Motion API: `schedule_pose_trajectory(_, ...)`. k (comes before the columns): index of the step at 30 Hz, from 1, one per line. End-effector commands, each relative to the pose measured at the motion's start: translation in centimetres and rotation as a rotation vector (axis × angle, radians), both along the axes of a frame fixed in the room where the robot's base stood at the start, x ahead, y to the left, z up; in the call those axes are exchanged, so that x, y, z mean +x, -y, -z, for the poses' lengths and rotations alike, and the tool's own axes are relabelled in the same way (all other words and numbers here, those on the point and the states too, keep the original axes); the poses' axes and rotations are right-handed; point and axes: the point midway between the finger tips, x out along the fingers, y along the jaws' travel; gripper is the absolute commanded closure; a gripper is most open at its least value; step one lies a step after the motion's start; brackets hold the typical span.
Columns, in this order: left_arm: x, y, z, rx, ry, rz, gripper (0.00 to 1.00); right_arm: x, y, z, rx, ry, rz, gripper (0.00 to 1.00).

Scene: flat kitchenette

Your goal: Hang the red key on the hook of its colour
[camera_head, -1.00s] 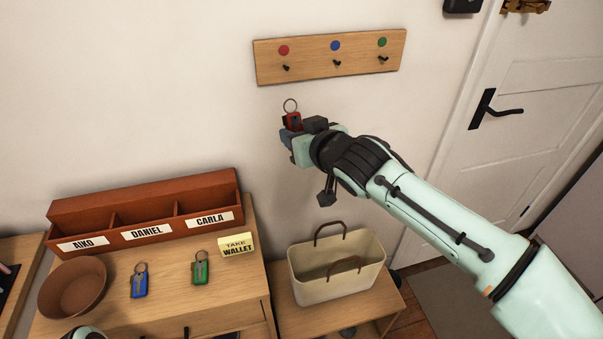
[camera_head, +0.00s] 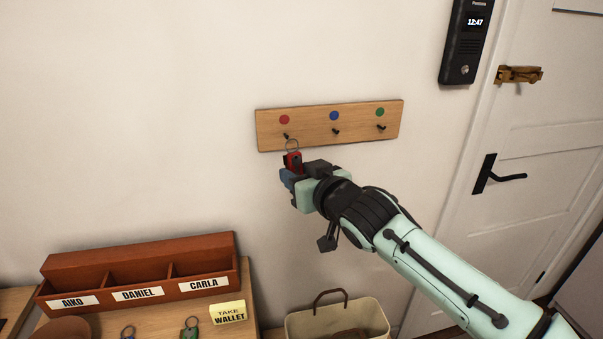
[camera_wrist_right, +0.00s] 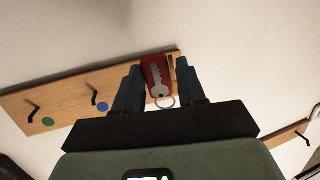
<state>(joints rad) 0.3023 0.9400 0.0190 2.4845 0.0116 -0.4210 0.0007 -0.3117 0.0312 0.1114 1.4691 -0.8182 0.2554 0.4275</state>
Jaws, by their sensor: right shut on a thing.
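The red key (camera_head: 293,161) is held upright in my right gripper (camera_head: 291,171), with its ring at the top. The ring shows just below the hook (camera_head: 286,136) under the red dot (camera_head: 284,119) on the wooden hook board (camera_head: 310,121). I cannot tell whether the ring touches the hook. In the right wrist view the red key (camera_wrist_right: 155,74) sits between the two fingers (camera_wrist_right: 160,88), and its ring shows below it. The red-dot hook is hidden there. My left gripper is not in view.
Blue-dot (camera_head: 335,131) and green-dot (camera_head: 381,127) hooks are bare. Below stand a name-labelled organiser (camera_head: 140,262), a blue key (camera_head: 128,332), a green key (camera_head: 190,330), a yellow wallet note (camera_head: 228,313) and a beige basket (camera_head: 365,315). A door (camera_head: 530,150) is at right.

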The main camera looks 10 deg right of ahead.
Motion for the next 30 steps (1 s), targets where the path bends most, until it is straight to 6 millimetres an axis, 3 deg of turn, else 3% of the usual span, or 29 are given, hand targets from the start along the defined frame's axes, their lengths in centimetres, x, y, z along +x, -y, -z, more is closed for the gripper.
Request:
schedule_pose_trajectory(23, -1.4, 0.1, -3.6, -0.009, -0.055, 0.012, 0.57, 4.7, 0.0, 0.3, 0.0, 0.0, 0.0, 0.9)
schedule_pose_trajectory(30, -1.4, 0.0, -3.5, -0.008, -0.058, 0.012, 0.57, 5.7, 0.1, 1.0, 0.001, 0.0, 0.0, 0.9)
